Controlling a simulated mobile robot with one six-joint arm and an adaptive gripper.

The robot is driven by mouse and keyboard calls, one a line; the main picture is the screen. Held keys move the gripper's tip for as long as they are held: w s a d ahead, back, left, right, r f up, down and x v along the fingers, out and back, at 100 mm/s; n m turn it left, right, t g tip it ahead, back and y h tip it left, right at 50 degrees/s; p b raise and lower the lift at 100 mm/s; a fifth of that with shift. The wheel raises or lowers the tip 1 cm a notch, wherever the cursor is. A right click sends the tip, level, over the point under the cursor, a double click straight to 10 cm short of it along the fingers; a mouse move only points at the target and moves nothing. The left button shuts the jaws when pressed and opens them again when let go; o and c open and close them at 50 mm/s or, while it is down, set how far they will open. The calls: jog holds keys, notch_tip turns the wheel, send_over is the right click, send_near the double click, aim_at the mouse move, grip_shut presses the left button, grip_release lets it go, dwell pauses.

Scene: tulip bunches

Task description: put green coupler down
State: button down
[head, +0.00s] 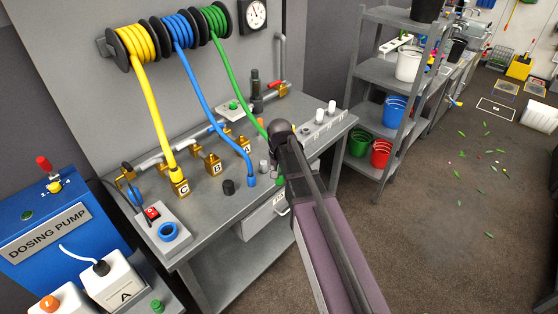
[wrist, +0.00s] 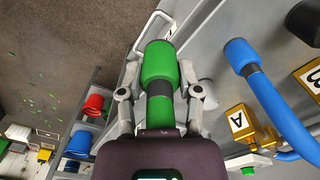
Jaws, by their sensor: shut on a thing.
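The green coupler (wrist: 159,68) is a green cylinder with a grey-black band, between the two fingers of my gripper (wrist: 160,94) in the wrist view. The gripper is shut on it near the bench's front edge, by a drawer handle. I cannot tell whether the coupler touches the bench. The grey bench (head: 215,208) carries brass blocks A (head: 243,146), B (head: 213,166) and C (head: 180,187).
The blue coupler (head: 252,181) is on its hose at the bench's front, apart from the blocks. The yellow hose (head: 150,105) ends at block C. A dark cap (head: 228,187) stands near the front. A shelf with buckets (head: 382,152) stands right of the bench.

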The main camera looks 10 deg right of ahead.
jog(key=w, duration=0.4)
jog(key=w+d+f, duration=0.1)
jog(key=w, duration=0.4)
jog(key=w+d+b, duration=0.1)
jog(key=w, duration=0.3)
jog(key=shift+w+d+f, duration=0.15)
jog(key=shift+w+d, duration=0.05)
jog(key=shift+d, duration=0.05)
jog(key=shift+w+d, duration=0.1)
jog(key=shift+w, duration=0.55)
notch_tip(320, 180, down, 4)
jog(key=b, duration=0.3)
jog(key=shift+b, duration=0.4)
jog(key=shift+c, duration=1.4)
grip_release()
jog(key=shift+r, duration=0.25)
notch_tip(320, 180, up, 12)
jog(key=p, duration=1.2)
